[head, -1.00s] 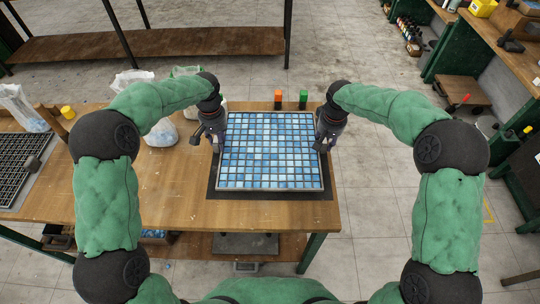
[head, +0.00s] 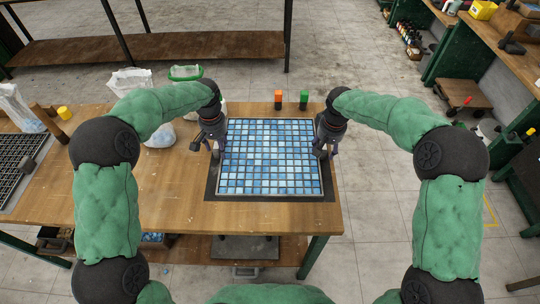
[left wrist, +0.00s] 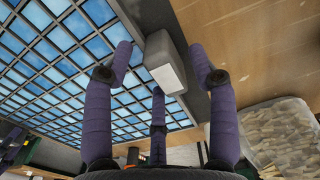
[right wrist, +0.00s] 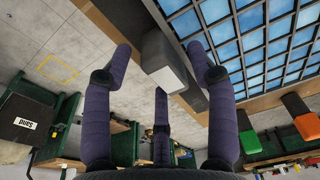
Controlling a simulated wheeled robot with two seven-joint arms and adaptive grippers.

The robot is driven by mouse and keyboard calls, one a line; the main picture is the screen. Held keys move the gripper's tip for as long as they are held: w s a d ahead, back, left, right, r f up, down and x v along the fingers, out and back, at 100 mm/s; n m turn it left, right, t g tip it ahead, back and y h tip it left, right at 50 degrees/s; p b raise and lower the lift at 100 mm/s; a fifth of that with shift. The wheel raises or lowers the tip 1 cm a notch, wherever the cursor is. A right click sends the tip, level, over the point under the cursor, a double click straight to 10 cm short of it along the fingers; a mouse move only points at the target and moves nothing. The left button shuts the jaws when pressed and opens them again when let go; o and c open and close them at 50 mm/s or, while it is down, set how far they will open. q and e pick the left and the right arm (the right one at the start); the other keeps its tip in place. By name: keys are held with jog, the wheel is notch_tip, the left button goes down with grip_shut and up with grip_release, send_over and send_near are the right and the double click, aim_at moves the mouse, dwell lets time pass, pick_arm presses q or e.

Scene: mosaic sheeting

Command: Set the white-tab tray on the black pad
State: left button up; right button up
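The tray (head: 270,194), a grid of blue tiles in a pale frame, lies over the black pad (head: 209,190), whose dark margin shows around it. I cannot tell if any gap is left beneath. Its left side tab, a grey block with a white face (left wrist: 168,78), sits between the spread fingers of my left gripper (head: 216,153). The opposite tab (right wrist: 168,76) likewise sits between the spread fingers of my right gripper (head: 322,152). Both grippers are open, with visible gaps between the outer fingers and the tabs.
Orange (head: 278,98) and green (head: 303,98) items stand behind the tray. Bags (head: 132,82) and a dark grid rack (head: 15,160) are at the left. The table's right edge is close to the pad.

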pick_arm(q)
jog(key=shift+r, duration=0.1)
notch_tip(320, 180, up, 12)
pick_arm(e)
notch_tip(320, 180, up, 12)
jog(key=s, duration=0.1)
jog(key=shift+s, duration=0.2)
dwell(0.7)
dwell(0.4)
